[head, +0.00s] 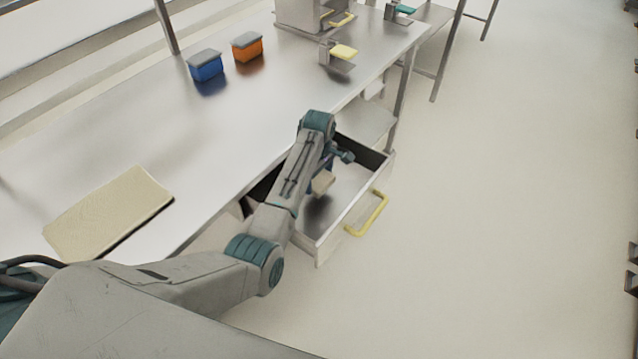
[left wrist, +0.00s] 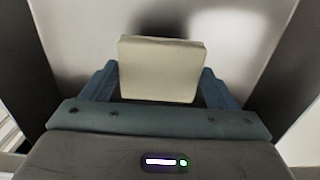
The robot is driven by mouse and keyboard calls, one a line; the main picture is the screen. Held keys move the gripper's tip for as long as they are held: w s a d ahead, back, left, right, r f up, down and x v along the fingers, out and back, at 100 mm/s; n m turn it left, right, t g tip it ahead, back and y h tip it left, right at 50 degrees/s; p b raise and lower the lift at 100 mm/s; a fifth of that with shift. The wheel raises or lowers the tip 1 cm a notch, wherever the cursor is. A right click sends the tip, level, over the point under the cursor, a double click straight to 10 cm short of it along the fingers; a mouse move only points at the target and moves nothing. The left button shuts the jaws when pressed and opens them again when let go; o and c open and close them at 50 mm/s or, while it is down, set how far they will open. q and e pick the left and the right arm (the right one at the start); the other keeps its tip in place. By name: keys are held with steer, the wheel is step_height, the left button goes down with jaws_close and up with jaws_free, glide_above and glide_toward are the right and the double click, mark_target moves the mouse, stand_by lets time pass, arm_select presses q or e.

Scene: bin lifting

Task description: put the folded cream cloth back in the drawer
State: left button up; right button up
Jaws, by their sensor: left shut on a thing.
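The folded cream cloth (left wrist: 160,70) is held between the two fingers of my left gripper (left wrist: 158,85), which is shut on it. In the head view the cloth (head: 322,182) shows as a small pale block, partly hidden by my arm. My left gripper (head: 328,170) points down over the open drawer (head: 345,196), inside its outline. The drawer is pulled out from under the table and has a yellow handle (head: 368,214). Its visible floor is bare, with a dark shadow below the cloth. Whether the cloth touches the floor I cannot tell. My right gripper is not in view.
The metal table (head: 215,130) carries a cream board or mat (head: 108,212), a blue box (head: 205,66) and an orange box (head: 247,46) with grey lids. A metal device with a yellow top (head: 343,51) stands farther back. The floor to the right is clear.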

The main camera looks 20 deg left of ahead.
mark_target(319, 185)
arm_select(q)
step_height(319, 185, down, 3)
steer(key=shift+w+r, duration=0.1)
steer(key=shift+r, duration=0.1)
steer(key=shift+f, duration=1.05)
steer(key=o, duration=0.9)
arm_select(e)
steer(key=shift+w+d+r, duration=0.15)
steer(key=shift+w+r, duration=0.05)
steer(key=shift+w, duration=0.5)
